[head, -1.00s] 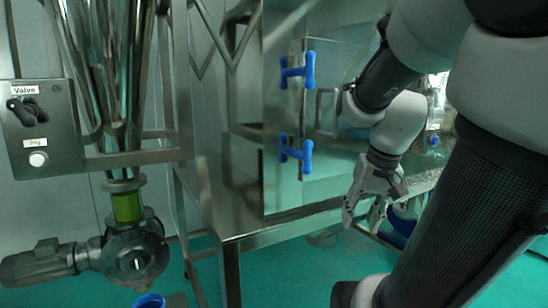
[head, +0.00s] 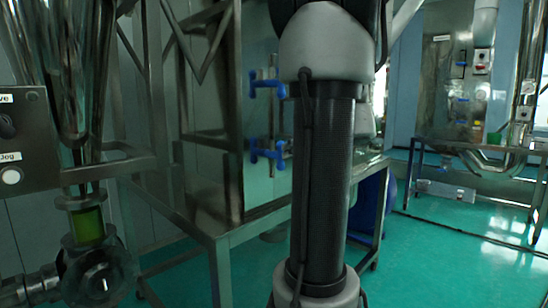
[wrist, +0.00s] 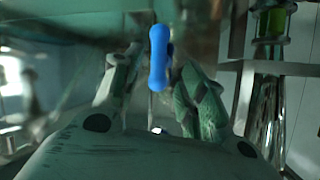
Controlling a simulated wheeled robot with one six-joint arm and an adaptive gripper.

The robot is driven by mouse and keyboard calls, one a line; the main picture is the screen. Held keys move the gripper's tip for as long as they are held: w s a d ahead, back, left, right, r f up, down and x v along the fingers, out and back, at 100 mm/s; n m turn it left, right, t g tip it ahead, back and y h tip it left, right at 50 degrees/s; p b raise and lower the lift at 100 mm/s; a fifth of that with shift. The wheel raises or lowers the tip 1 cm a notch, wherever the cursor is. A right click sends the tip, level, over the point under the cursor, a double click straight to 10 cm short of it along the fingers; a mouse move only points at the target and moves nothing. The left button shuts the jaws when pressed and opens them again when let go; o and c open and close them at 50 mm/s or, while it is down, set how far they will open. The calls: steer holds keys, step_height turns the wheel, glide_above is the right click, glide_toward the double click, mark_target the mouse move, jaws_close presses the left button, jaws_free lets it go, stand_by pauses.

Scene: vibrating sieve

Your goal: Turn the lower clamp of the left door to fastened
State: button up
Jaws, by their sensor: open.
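In the head view the left door's lower clamp (head: 267,152) is blue, with an upright bar at its left end and a crosspiece running right. The matching upper clamp (head: 267,85) sits above it. My arm hides the door to their right, and my gripper is hidden there. In the wrist view my gripper (wrist: 157,88) is open, its two fingers spread. An upright blue clamp handle (wrist: 160,58) appears between the fingers; whether they touch it I cannot tell. Which clamp it belongs to is not certain from this view.
A steel frame (head: 228,222) carries the cabinet. Green floor (head: 440,245) is open at the right.

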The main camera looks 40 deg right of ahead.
steer(key=w+n, duration=0.1)
steer(key=w, duration=0.1)
steer(key=w+f, duration=0.1)
steer(key=w, duration=0.2)
steer(key=w+d+f+n, duration=0.1)
steer(key=w, duration=0.1)
steer(key=shift+w+f+n, duration=0.25)
steer(key=shift+w+n, duration=0.05)
steer(key=shift+w, duration=0.05)
steer(key=shift+c, duration=0.2)
jaws_close()
